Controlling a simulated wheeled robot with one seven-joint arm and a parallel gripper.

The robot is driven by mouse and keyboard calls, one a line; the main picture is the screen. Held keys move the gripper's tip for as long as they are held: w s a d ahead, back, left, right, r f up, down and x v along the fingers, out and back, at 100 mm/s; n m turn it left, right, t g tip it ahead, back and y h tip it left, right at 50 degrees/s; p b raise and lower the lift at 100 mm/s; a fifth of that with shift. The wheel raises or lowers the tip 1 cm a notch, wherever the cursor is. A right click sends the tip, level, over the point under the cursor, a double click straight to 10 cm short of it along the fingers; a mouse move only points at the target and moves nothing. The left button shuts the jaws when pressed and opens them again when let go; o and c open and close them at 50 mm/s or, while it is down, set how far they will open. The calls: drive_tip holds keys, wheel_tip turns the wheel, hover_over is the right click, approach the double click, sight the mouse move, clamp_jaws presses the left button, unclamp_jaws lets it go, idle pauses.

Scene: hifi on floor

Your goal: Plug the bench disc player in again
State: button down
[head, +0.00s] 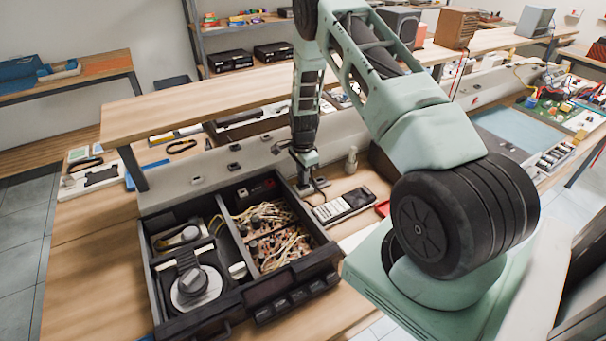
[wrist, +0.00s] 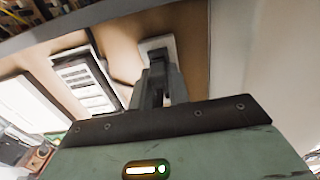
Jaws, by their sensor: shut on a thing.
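The disc player (head: 296,287) lies on the bench with its top open, showing a disc mechanism on the left and a wired circuit board on the right. My gripper (head: 307,184) points down just beyond its back right corner. In the wrist view my gripper (wrist: 159,78) is shut on a small dark thing (wrist: 157,88), probably the plug, mostly hidden by the fingers. A pale square piece (wrist: 153,46) shows at the fingertips; I cannot tell whether it touches them. A dark cord shows beside the gripper in the head view. Small dark sockets (head: 235,147) sit along the grey rail (head: 205,172).
A raised wooden shelf (head: 210,108) runs behind the rail. Bare bench shows left of the player.

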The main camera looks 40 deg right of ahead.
drive_tip(key=shift+f+b, duration=0.65)
drive_tip(key=shift+b, duration=0.15)
idle(2.7)
drive_tip(key=c, duration=1.3)
unclamp_jaws()
drive_tip(key=shift+o, duration=0.2)
